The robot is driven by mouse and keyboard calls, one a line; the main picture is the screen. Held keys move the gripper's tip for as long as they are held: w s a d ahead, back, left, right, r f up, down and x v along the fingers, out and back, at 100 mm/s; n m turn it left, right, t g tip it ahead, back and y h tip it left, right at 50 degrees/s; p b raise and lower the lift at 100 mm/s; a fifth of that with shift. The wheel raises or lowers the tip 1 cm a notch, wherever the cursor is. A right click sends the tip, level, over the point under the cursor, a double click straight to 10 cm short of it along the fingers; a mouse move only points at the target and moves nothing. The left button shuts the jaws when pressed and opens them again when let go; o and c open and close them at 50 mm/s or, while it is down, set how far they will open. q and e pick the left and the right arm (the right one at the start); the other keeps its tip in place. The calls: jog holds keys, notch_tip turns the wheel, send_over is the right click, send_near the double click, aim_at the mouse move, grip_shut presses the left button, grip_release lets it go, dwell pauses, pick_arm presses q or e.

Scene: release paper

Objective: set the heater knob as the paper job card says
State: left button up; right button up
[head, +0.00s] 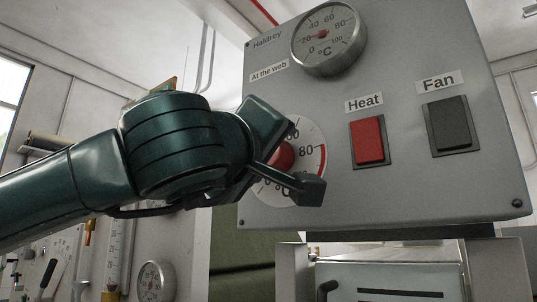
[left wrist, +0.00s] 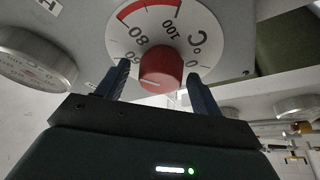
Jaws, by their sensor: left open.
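The red heater knob (head: 283,156) sits on a white dial marked in °C, with a red arc at the high end, low on the left of a grey panel (head: 400,205). My left gripper (head: 296,152) is open in front of the dial and hides part of it. In the left wrist view the knob (left wrist: 160,66) shows between the two spread fingers (left wrist: 160,88), with a gap on each side. The knob's exact setting cannot be read. No paper job card can be made out. My right gripper is not in view.
A round temperature gauge (head: 329,38) is above the dial. A red Heat switch (head: 368,140) and a dark Fan switch (head: 450,126) are right of it. Another gauge (head: 156,281) is at the lower left. A pale metal unit (head: 390,282) stands below the panel.

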pick_arm(q)
jog(key=b+v, duration=0.6)
jog(key=v, duration=0.6)
jog(key=shift+s+b, duration=0.35)
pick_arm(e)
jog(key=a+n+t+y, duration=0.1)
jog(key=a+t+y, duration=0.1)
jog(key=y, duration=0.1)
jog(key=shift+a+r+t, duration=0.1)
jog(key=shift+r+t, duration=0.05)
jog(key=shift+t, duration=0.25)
pick_arm(q)
jog(key=shift+a, duration=0.1)
